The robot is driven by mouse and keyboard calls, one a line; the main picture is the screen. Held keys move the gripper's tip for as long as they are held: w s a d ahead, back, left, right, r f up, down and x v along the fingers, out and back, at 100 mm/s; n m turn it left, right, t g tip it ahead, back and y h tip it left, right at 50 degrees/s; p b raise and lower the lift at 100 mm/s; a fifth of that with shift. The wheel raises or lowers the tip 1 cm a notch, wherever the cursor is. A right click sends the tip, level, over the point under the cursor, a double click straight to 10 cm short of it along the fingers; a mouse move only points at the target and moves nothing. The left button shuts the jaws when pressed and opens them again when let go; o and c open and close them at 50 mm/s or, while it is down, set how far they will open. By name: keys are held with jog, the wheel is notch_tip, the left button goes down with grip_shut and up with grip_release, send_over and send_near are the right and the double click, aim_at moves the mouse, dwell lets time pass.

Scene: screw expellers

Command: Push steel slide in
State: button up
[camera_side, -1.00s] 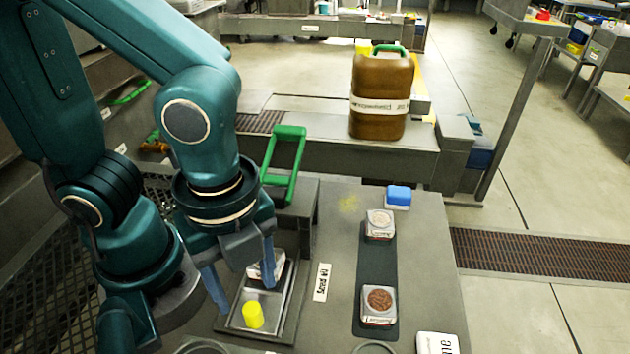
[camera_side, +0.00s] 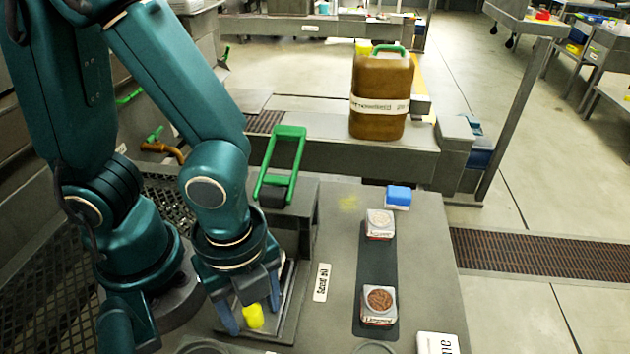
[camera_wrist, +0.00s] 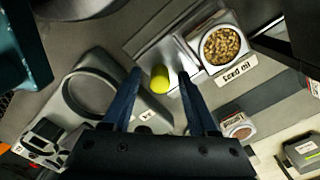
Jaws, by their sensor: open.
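The steel slide (camera_side: 268,319) is a flat metal plate in a grey housing at the front of the bench. It carries a yellow knob (camera_side: 253,316). My gripper (camera_side: 251,307) is open and pointed down, with one finger on each side of the knob. In the wrist view the yellow knob (camera_wrist: 159,79) sits between the fingertips of my gripper (camera_wrist: 160,74), with gaps on both sides. The slide's plate (camera_wrist: 150,110) shows around the knob. My wrist hides the slide's rear part in the side view.
A seed-filled container (camera_wrist: 220,45) stands close to the slide, beside a "Seed oil" label (camera_wrist: 237,82). A green-handled lever (camera_side: 283,165) rises behind my wrist. Two small containers, one brown-filled (camera_side: 379,300), stand on a dark strip to the right. A round ring (camera_wrist: 90,92) is on the other side.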

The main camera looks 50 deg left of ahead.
grip_shut()
dwell(1.3)
